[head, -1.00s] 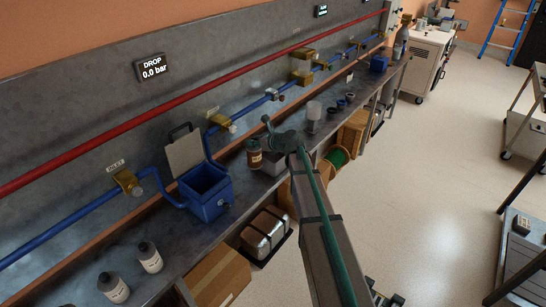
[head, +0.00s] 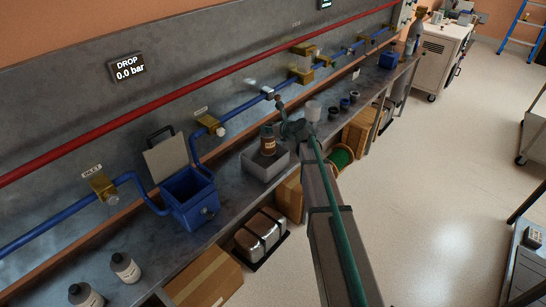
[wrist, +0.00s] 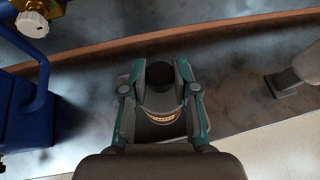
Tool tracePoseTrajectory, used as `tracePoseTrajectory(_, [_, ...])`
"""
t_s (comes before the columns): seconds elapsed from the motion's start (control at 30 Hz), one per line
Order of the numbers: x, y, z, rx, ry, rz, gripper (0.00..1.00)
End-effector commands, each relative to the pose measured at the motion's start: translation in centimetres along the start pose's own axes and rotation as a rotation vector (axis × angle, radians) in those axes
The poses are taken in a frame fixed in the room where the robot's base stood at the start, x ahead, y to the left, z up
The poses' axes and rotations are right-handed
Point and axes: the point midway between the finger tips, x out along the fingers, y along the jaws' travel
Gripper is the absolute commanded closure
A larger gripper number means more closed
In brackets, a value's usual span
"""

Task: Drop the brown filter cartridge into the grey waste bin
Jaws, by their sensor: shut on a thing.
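The brown filter cartridge (head: 268,142) has a dark top and a pale label band. In the head view it is upright, and its lower end overlaps the opening of the grey waste bin (head: 263,171). Whether it is above the rim or partly inside is hard to tell. My gripper (head: 280,130) comes from the right and is shut on the cartridge. In the wrist view my gripper (wrist: 160,82) has a finger on each side of the cartridge (wrist: 160,102). The bin is not clearly visible there.
An open blue box (head: 190,200) stands left of the bin on the bench. Two bottles (head: 125,267) stand at the near left. Small dark cups (head: 344,104) lie farther along. A blue pipe (head: 240,105) and a red pipe (head: 180,102) run along the back panel.

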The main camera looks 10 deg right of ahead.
Motion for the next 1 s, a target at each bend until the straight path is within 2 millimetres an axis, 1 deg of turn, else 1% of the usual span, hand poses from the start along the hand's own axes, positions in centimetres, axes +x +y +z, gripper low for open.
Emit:
tracePoseTrajectory(0.13, [0.1,0.1,-0.1,0.0,0.0,0.001,1.0])
tracePoseTrajectory(0.27, [0.4,0.1,-0.8,0.0,0.0,0.001,1.0])
tracePoseTrajectory(0.73, [2.4,0.0,-4.9,0.0,0.0,0.0,1.0])
tracePoseTrajectory(0.83, [2.6,0.0,-5.3,0.0,0.0,0.0,1.0])
tracePoseTrajectory(1.0, [2.6,0.0,-5.4,0.0,-0.001,0.0,1.0])
